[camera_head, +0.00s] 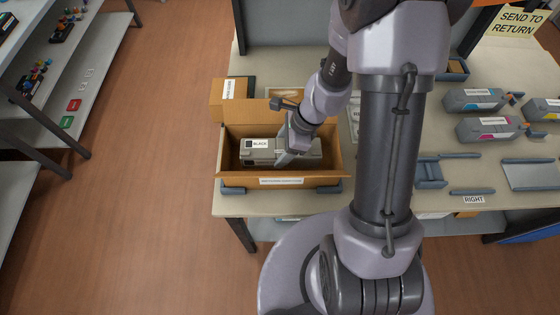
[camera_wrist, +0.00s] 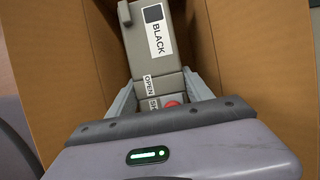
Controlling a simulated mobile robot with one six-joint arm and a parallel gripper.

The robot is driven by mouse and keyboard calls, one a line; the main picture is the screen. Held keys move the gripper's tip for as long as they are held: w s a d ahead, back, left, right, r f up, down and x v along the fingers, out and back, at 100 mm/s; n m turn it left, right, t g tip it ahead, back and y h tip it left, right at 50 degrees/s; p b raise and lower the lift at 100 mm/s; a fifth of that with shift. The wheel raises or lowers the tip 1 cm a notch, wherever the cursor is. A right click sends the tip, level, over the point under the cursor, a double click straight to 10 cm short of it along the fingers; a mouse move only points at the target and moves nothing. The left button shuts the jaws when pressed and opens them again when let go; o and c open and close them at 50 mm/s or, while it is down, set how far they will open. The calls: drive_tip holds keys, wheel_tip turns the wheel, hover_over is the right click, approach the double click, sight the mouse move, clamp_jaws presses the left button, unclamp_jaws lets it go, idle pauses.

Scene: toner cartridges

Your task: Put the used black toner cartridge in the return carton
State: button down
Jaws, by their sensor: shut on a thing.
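The black toner cartridge (camera_head: 258,152) is a grey block with a label reading BLACK. It lies lengthwise inside the open cardboard return carton (camera_head: 281,181) in the head view. In the wrist view the cartridge (camera_wrist: 150,45) lies between the carton walls (camera_wrist: 255,50), with its BLACK label, an OPEN label and a red round spot showing. My gripper (camera_head: 287,158) reaches down into the carton and is shut on the cartridge around its middle. The gripper's fingers (camera_wrist: 160,98) show on both sides of it. Whether the cartridge touches the carton floor cannot be told.
The carton stands on a table (camera_head: 232,203) between grey corner blocks (camera_head: 233,189). Other cartridges with cyan (camera_head: 474,100) and magenta (camera_head: 490,129) labels lie at right, near grey cradles (camera_head: 430,172). Shelves (camera_head: 90,75) stand at far left, with open floor between.

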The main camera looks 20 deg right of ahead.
wheel_tip(320, 180, down, 4)
drive_tip(key=shift+f+b, duration=0.25)
drive_tip(key=shift+b, duration=0.65)
drive_tip(key=shift+f, duration=0.1)
drive_tip(key=shift+f, duration=0.15)
drive_tip(key=shift+c, duration=2.1)
unclamp_jaws()
